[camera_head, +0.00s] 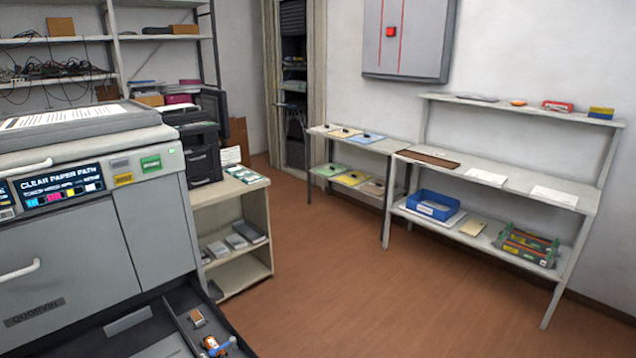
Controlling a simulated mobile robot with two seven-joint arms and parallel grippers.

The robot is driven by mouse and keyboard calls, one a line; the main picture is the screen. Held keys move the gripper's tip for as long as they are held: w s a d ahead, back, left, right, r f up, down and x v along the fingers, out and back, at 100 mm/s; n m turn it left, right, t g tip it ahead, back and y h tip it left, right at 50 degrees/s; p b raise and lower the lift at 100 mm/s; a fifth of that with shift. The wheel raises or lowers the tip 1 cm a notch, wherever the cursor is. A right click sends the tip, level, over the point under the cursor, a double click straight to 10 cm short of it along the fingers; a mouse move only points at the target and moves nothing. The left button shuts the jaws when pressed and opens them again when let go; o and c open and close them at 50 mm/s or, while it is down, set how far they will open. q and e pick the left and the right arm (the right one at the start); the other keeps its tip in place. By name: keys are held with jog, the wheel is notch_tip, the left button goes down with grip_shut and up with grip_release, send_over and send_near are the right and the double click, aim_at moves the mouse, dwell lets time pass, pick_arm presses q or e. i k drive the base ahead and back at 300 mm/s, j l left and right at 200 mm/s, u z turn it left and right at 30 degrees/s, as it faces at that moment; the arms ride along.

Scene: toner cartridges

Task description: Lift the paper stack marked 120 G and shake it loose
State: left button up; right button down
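No marking 120 G is readable anywhere, so I cannot tell which stack is the marked one. Two flat white paper piles lie on the right bench top, a left one (487,177) and a right one (555,195). Small white-and-green packs or sheets (247,175) lie on the low cabinet beside the printer. Several coloured sheets or pads, one of them yellow (353,179), lie on the lower shelf of the middle table. Neither of my grippers is in view.
A large grey printer (90,220) fills the left, with an open drawer (245,345) at its foot holding small orange items. A blue bin (434,205) sits on the right bench's lower shelf. The brown floor (350,270) in the middle is clear.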

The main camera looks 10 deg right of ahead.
aim_at(567, 201)
jog(key=i+l+z, duration=0.15)
jog(key=z, duration=0.25)
jog(key=i+l+z, duration=0.2)
jog(key=z, duration=0.2)
jog(key=i+l+z, duration=0.15)
jog(key=z, duration=0.2)
jog(key=i+l+z, duration=0.1)
jog(key=i, duration=0.55)
jog(key=i+l, duration=0.2)
jog(key=i, duration=0.5)
jog(key=i+l+u, duration=0.1)
jog(key=i+u, duration=0.35)
jog(key=i, duration=0.85)
jog(key=i+z, duration=0.1)
jog(key=i, duration=1.75)
jog(key=k+j+z, duration=0.15)
jog(key=z, duration=1.35)
jog(key=k, duration=0.05)
